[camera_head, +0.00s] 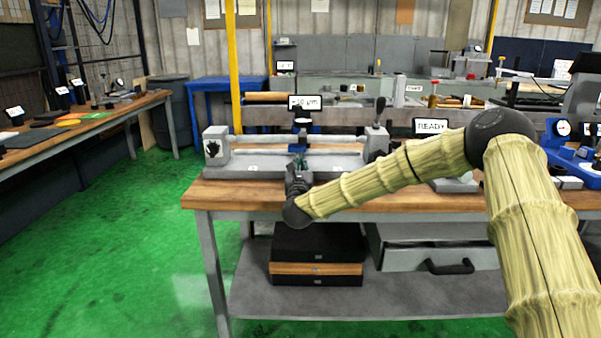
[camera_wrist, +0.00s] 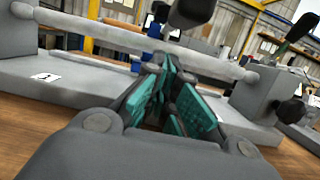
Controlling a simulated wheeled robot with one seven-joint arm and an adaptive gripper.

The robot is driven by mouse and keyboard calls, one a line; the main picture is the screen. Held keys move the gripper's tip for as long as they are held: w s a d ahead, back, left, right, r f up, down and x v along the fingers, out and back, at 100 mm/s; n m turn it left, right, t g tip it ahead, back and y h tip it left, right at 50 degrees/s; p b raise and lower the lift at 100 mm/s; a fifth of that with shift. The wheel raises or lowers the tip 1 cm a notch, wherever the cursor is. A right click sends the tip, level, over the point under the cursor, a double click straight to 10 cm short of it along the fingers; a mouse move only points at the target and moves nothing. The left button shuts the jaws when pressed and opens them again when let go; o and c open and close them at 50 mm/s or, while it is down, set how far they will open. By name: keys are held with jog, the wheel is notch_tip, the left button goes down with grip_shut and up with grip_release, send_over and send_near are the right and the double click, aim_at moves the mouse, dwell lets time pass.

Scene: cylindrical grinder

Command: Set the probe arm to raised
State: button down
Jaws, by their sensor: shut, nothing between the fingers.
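A grey measuring bench (camera_head: 245,165) stands on the wooden table, with a light grey cylindrical bar (camera_head: 260,139) held level between its two end blocks. Behind the bar is a blue stand with a dark part (camera_head: 302,122) that looks like the probe arm, below a display reading in µm (camera_head: 304,102). In the wrist view a dark rounded piece (camera_wrist: 190,12) shows above the bar (camera_wrist: 110,32); its exact tilt is unclear. My gripper (camera_head: 299,163) is in front of the bar's middle. Its teal-padded fingers (camera_wrist: 172,95) are shut and empty, pointing toward the bar and stand.
A black-knobbed lever (camera_head: 380,108) rises at the bench's right end. A READY sign (camera_head: 432,126) stands to the right, partly behind my arm. A blue gauge device (camera_head: 566,135) is at the far right. The tabletop left of my gripper, in front of the bench, is clear.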

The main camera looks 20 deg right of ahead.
jog(key=shift+r, duration=1.2)
